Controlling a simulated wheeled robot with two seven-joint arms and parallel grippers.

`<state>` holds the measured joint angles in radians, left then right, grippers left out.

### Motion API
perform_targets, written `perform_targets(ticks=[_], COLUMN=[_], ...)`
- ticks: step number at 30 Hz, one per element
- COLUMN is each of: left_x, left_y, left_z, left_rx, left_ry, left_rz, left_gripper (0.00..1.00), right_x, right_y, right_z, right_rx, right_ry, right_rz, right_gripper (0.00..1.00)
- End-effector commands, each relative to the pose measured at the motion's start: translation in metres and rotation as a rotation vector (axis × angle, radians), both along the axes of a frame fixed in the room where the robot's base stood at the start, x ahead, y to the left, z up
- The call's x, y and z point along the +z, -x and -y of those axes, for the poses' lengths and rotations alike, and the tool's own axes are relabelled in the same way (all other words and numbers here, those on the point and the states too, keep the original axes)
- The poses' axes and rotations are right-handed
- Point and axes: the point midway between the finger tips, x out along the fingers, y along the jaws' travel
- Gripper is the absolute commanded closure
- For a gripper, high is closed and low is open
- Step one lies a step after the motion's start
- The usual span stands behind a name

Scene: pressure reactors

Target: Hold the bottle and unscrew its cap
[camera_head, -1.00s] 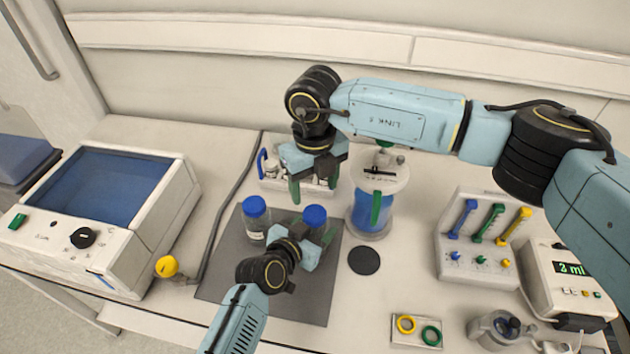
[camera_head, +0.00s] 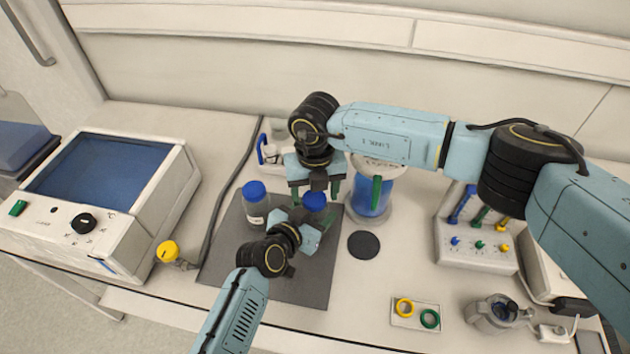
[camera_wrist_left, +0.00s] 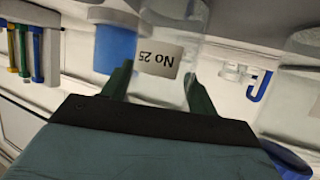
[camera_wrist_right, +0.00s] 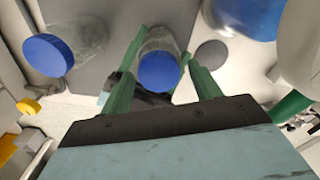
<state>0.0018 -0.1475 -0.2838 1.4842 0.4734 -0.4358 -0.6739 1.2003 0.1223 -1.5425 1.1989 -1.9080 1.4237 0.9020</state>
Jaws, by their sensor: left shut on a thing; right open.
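Two clear bottles with blue caps stand on the dark grey mat (camera_head: 240,270). The right-hand bottle has its blue cap (camera_head: 314,201) on, and its label reading "No 25" (camera_wrist_left: 160,60) shows in the left wrist view. My left gripper (camera_head: 311,222) is shut on this bottle's body from the front. My right gripper (camera_head: 318,192) points down just above and around the cap; in the right wrist view its green fingers (camera_wrist_right: 168,75) are open, with the cap (camera_wrist_right: 158,72) between and beyond them. The other bottle (camera_head: 256,208) stands to the left, apart from both grippers.
A vessel with blue liquid (camera_head: 370,198) stands close right of the held bottle. A black disc (camera_head: 363,245) lies beside the mat. A heater box (camera_head: 100,200) is at left, and a tool rack (camera_head: 478,247) at right. The front of the mat is clear.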

Motion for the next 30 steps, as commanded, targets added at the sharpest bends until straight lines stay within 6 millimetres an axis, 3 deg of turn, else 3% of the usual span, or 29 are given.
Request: perform_targets(ticks=[9,20,25,30], left_x=[0.0000,0.0001,0.0002,0.0002], left_y=[-0.0003,-0.0004,-0.0004,-0.0005], left_z=[-0.0006,-0.0006,-0.0007,-0.0008], left_rx=[0.001,0.001,0.002,0.002], left_ry=[-0.001,0.000,0.000,0.001], left_rz=[0.001,0.000,0.001,0.001], left_gripper=[1.00,1.00,1.00,1.00], right_x=[-0.0033,-0.0032,-0.0030,-0.0029], right_y=[0.0002,0.0000,-0.0003,-0.0008], right_z=[-0.0003,0.0003,0.0006,0.0010], right_rx=[0.001,0.000,0.088,0.352], right_ry=[0.000,0.001,0.002,0.004], right_rz=[0.001,0.000,0.000,0.001], right_gripper=[0.37,0.82,0.83,0.83])
